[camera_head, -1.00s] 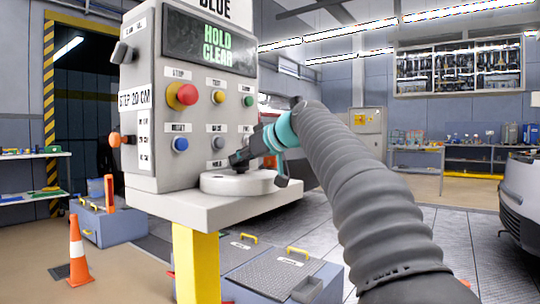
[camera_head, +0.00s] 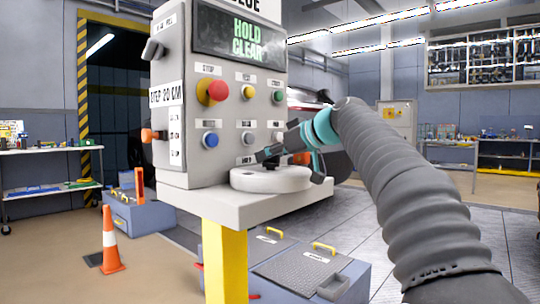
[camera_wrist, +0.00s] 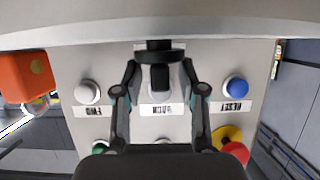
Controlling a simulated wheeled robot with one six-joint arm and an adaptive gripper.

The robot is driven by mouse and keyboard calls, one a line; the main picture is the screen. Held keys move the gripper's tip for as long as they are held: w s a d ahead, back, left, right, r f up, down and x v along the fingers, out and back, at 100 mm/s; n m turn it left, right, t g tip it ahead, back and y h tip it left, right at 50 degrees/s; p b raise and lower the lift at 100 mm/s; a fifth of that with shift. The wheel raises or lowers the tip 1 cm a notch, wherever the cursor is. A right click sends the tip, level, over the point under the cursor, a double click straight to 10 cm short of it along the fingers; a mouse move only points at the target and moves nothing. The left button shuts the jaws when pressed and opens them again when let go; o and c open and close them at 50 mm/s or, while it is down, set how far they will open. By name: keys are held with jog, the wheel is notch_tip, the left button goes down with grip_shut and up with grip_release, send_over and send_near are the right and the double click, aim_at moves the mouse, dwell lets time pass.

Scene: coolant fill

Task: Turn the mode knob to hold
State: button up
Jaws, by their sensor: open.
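The grey control console (camera_head: 175,115) carries a round white base (camera_head: 262,181) on its shelf. A dark knob (camera_head: 270,166) stands on this base, partly hidden by my gripper (camera_head: 266,156). In the wrist view, the knob (camera_wrist: 160,77) shows a black disc and a black bar. My gripper (camera_wrist: 160,70) is open, with one finger on each side of the bar; gaps show at both sides. A small label (camera_head: 246,160) is on the panel just behind, partly covered. The display (camera_head: 248,40) reads "HOLD CLEAR". I cannot read the knob's setting.
A red button on yellow (camera_head: 214,92), a yellow button (camera_head: 248,92) and a blue button (camera_head: 210,140) are on the panel close to my gripper. A yellow post (camera_head: 225,262) stands under the shelf. An orange cone (camera_head: 110,240) stands on the floor at left.

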jog(key=v, duration=1.2)
jog(key=s+d+f+m+g+h+p, duration=0.1)
jog(key=s+d+f+m+h+p, duration=0.2)
jog(key=s+f, duration=1.3)
jog(key=s+d+f+m+g+h+p, duration=0.1)
jog(key=s+d+f+m+h+p, duration=0.2)
jog(key=s+f, duration=1.2)
notch_tip(320, 180, down, 5)
jog(key=d+m+h, duration=0.2)
jog(key=m+h, duration=0.2)
jog(key=shift+s+g, duration=0.4)
jog(key=shift+d, duration=0.1)
